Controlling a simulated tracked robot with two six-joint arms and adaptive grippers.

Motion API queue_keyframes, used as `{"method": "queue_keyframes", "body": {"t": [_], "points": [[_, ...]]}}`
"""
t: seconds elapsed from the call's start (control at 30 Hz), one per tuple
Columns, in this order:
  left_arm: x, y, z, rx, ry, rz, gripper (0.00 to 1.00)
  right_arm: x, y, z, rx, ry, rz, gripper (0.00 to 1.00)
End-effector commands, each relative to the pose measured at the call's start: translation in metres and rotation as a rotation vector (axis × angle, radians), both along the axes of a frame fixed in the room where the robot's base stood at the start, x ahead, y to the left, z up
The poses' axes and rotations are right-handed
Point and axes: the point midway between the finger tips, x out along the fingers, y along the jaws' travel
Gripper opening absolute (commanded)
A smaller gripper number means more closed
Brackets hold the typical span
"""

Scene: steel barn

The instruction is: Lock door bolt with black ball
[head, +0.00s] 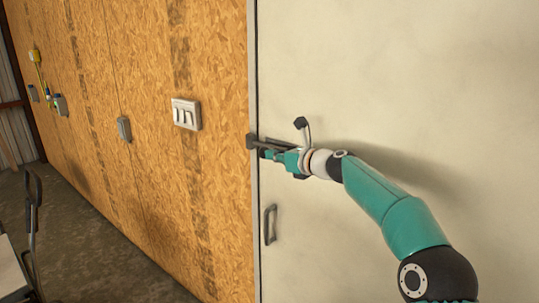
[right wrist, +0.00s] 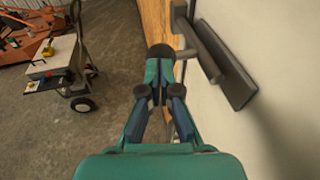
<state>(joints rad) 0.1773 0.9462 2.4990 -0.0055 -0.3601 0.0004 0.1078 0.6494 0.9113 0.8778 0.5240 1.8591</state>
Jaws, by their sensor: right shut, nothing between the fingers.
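The dark door bolt (head: 251,141) sits at the left edge of the pale door (head: 400,70), by the frame. In the right wrist view its bar and mounting plate (right wrist: 228,75) show right of the fingers. The black ball (right wrist: 160,51) shows just beyond the fingertips, partly covered by them; I cannot tell whether they touch it. My right gripper (head: 267,153) is shut and empty at the bolt, and it also shows in the right wrist view (right wrist: 160,90). It hides part of the bolt in the head view. My left gripper is not in view.
A door handle (head: 270,224) is below the bolt. A white switch panel (head: 186,114) is on the chipboard wall (head: 150,60) to the left. A wheeled cart (right wrist: 60,75) stands away on the floor. The floor (right wrist: 60,140) nearer the door is clear.

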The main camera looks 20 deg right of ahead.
Motion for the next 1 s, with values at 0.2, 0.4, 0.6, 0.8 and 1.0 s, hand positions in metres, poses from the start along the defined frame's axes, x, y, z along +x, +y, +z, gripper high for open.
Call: {"method": "queue_keyframes", "body": {"t": [0.2, 0.4, 0.6, 0.8, 1.0], "points": [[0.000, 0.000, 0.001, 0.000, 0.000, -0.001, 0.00, 0.001, -0.002, 0.000, 0.001, -0.002, -0.008, 0.00], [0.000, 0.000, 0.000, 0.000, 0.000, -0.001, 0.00, 0.000, -0.002, 0.000, 0.001, -0.002, -0.008, 0.00], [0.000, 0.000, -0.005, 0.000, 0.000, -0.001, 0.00, -0.010, -0.007, 0.002, 0.001, -0.003, -0.006, 0.00], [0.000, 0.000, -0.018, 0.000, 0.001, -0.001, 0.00, -0.038, -0.022, 0.007, 0.000, -0.005, -0.009, 0.00], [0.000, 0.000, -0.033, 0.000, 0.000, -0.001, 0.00, -0.077, -0.035, 0.016, 0.000, -0.004, -0.004, 0.00]]}}
